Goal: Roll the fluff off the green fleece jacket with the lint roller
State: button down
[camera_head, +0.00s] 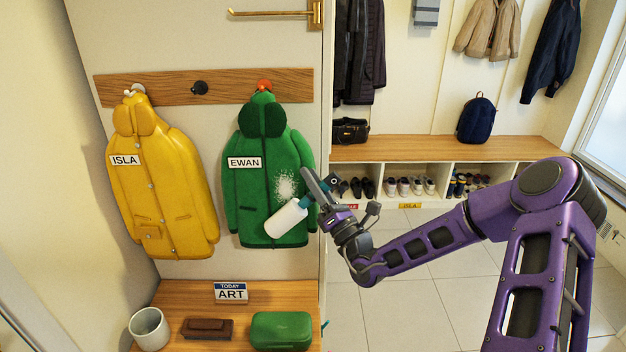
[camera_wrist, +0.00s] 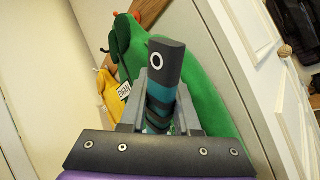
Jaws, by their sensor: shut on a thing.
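The green fleece jacket (camera_head: 245,205) hangs from an orange-red knob and carries an EWAN label. A patch of white fluff (camera_head: 285,187) shows on its right half. The lint roller (camera_head: 286,218) has a white cylinder and a teal handle. My gripper (camera_head: 314,192) is shut on its handle. The roller is in front of the jacket's lower right, just below the fluff; I cannot tell whether it touches the cloth. In the wrist view the teal and dark handle (camera_wrist: 163,85) stands between the fingers, with the green jacket (camera_wrist: 205,85) behind. The white cylinder is hidden there.
A yellow raincoat (camera_head: 160,190) labelled ISLA hangs to the left. Below, a wooden bench (camera_head: 185,295) holds a cup (camera_head: 149,328), a brown item (camera_head: 207,329), a green case (camera_head: 282,331) and an ART sign (camera_head: 230,292). Shoe cubbies (camera_head: 450,175) stand behind.

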aim_at(309, 168)
jog(key=shift+w, duration=1.1)
jog(key=shift+r+p, duration=0.45)
jog(key=shift+r, duration=4.9)
jog(key=shift+w+f+b, duration=0.15)
jog(key=shift+f+b, duration=0.3)
jog(key=shift+f, duration=1.35)
jog(key=shift+w+f+b, duration=0.2)
jog(key=shift+f+b, duration=0.2)
jog(key=shift+f, duration=1.4)
jog(key=shift+w+f+b, duration=0.15)
jog(key=shift+f+b, duration=0.3)
jog(key=shift+f, duration=1.35)
